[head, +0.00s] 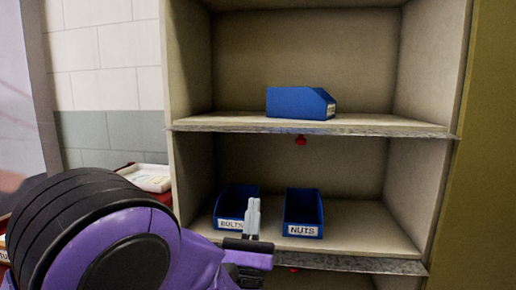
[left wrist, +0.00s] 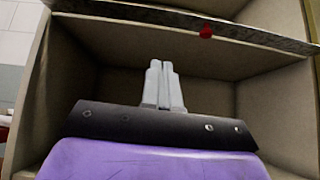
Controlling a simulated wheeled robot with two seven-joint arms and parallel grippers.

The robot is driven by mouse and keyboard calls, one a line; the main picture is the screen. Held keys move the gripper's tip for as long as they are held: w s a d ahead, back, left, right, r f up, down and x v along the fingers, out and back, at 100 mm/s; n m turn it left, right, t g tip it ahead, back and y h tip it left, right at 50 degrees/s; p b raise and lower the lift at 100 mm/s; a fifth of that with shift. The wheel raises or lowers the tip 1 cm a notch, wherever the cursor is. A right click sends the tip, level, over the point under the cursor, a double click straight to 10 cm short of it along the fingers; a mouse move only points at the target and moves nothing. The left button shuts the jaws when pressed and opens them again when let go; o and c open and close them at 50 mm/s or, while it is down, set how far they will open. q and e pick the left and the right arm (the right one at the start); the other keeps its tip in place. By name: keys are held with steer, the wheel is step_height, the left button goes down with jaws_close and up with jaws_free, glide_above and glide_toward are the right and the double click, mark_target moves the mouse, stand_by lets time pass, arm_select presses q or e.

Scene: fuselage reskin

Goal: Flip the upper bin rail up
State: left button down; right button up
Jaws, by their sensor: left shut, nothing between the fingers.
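The upper bin rail (head: 385,131) is a grey metal strip along the front edge of the upper shelf. It looks low, not standing above the shelf surface. A red tab (head: 300,140) hangs under its middle. In the left wrist view the rail (left wrist: 150,14) crosses the top, with the red tab (left wrist: 206,31) above and right of the fingers. My left gripper (head: 253,205) is shut and empty, fingers pointing up, below and left of the tab, in front of the lower compartment. It also shows in the left wrist view (left wrist: 161,70), apart from the rail. My right gripper is out of view.
A blue bin (head: 297,103) sits on the upper shelf. A BOLTS bin (head: 237,198) and a NUTS bin (head: 303,210) stand on the lower shelf, whose front has a similar metal strip (head: 370,265). A white tray (head: 148,177) is at left. The rack has side walls.

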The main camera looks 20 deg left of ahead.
arm_select(q)
steer(key=shift+r+n+y, duration=0.2)
steer(key=shift+n+y, duration=0.1)
steer(key=p, duration=1.3)
glide_toward(260, 132)
steer(key=w+a+r, duration=0.2)
steer(key=w+r, duration=0.2)
steer(key=w, duration=0.1)
steer(key=shift+d+r+p, duration=0.15)
steer(key=shift+p, duration=0.3)
